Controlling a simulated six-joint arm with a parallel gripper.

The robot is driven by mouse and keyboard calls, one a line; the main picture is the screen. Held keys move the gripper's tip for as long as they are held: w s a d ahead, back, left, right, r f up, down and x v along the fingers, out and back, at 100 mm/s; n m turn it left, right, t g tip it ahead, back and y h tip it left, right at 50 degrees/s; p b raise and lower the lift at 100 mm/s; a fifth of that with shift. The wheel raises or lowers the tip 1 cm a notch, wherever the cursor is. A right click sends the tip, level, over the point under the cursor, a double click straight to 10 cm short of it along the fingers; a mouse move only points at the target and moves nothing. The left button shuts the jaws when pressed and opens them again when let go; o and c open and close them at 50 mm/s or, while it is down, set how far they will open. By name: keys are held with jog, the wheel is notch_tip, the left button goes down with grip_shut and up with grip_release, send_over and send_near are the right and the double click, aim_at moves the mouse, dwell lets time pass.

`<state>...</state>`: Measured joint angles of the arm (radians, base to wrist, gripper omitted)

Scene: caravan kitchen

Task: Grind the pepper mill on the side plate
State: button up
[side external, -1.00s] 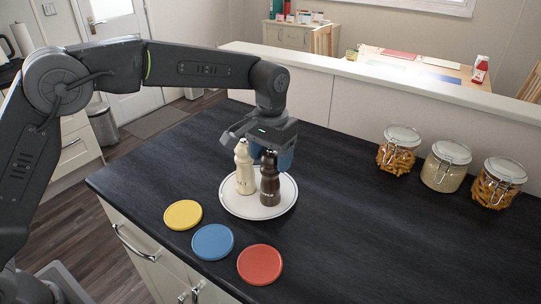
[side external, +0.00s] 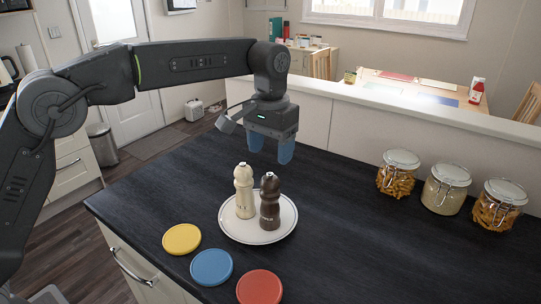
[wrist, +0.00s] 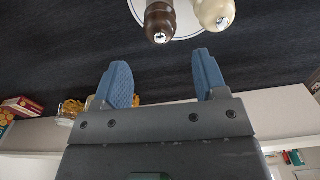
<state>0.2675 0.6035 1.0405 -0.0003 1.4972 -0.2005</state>
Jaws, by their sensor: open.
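A dark brown pepper mill (side external: 269,203) stands upright on the white side plate (side external: 235,229). A cream mill (side external: 244,192) stands upright close beside it, to its left, on the same plate. My gripper (side external: 272,153) is open and empty, above and behind the two mills and apart from them. In the wrist view the blue fingers of my gripper (wrist: 162,78) are spread. The brown mill (wrist: 160,22) and the cream mill (wrist: 214,14) show at the top edge of that view, beyond the fingertips, with part of the plate.
Yellow (side external: 182,239), blue (side external: 211,267) and red (side external: 259,288) discs lie along the counter's front edge. Three glass jars stand at the right, the nearest holding pasta (side external: 398,176). A low wall (side external: 350,118) runs behind. The dark counter right of the plate is clear.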

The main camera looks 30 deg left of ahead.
aim_at(270, 174)
dwell(0.5)
jog(key=m, duration=0.7)
jog(key=shift+f, duration=0.35)
jog(key=m, duration=0.5)
jog(key=shift+f, duration=0.2)
jog(key=m, duration=0.7)
jog(key=shift+f+m, duration=0.3)
jog(key=m, duration=0.5)
jog(key=shift+s+f, duration=0.1)
jog(key=shift+f, duration=0.15)
jog(key=shift+m, duration=0.3)
jog(key=shift+f, duration=3)
jog(key=shift+c, duration=0.4)
jog(key=c, duration=0.7)
jog(key=shift+o, duration=0.2)
